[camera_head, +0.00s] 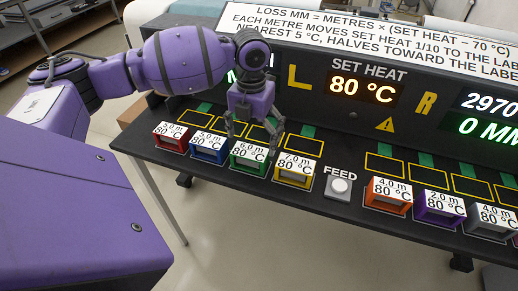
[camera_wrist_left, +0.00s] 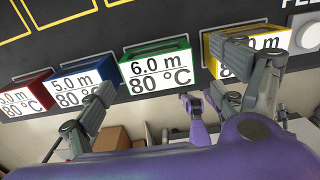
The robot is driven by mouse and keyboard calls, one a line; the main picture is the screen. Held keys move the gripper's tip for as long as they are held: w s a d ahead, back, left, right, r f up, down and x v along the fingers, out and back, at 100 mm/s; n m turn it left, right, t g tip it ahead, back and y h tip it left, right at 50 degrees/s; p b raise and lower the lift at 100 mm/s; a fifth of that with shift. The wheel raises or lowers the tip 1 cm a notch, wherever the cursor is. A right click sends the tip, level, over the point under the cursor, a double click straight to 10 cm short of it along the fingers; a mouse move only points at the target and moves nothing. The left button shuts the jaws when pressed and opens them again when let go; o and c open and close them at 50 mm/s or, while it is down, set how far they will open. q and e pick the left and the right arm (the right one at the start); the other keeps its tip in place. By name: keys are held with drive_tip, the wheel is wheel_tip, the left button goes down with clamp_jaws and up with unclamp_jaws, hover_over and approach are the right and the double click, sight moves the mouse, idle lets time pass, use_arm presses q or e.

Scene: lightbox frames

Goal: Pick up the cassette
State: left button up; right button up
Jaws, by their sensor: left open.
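Several cassettes stand in a row along the front of a dark console. The green cassette (camera_head: 249,157), labelled 6.0 m 80 °C, also shows in the left wrist view (camera_wrist_left: 158,70). To its left are the blue cassette (camera_head: 209,148) and the red cassette (camera_head: 171,137); to its right is the yellow cassette (camera_head: 295,169). My left gripper (camera_head: 252,136) is open just above and behind the green cassette. In the left wrist view its fingers (camera_wrist_left: 172,85) spread to either side of the green cassette, partly covering the blue and yellow ones. My right gripper does not show.
The FEED button (camera_head: 340,186) sits right of the yellow cassette. Beyond it are orange (camera_head: 388,195), purple (camera_head: 438,209) and grey (camera_head: 490,220) cassettes. Yellow outlined slots lie behind the row. An upright panel with a SET HEAT 80 °C display (camera_head: 361,88) stands behind them.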

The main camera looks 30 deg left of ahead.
sight(250, 151)
use_arm(q)
drive_tip(key=shift+s+f, duration=0.3)
drive_tip(key=shift+f, duration=0.3)
drive_tip(key=shift+s+f, duration=0.25)
drive_tip(key=shift+f, duration=0.35)
drive_tip(key=shift+s+f, duration=0.1)
drive_tip(key=shift+f, duration=0.3)
wheel_tip(250, 151, down, 4)
drive_tip(key=shift+a+r, duration=0.1)
drive_tip(key=shift+r, duration=0.05)
drive_tip(key=shift+f, duration=0.2)
drive_tip(key=c, duration=0.8)
drive_tip(key=shift+c, duration=1.1)
drive_tip(key=shift+r, duration=0.65)
drive_tip(key=s+d+r+p, duration=0.1)
drive_tip(key=s+d+r, duration=0.7)
drive_tip(key=s+r, duration=0.3)
drive_tip(key=shift+d+r, duration=0.15)
drive_tip(key=shift+r, duration=0.2)
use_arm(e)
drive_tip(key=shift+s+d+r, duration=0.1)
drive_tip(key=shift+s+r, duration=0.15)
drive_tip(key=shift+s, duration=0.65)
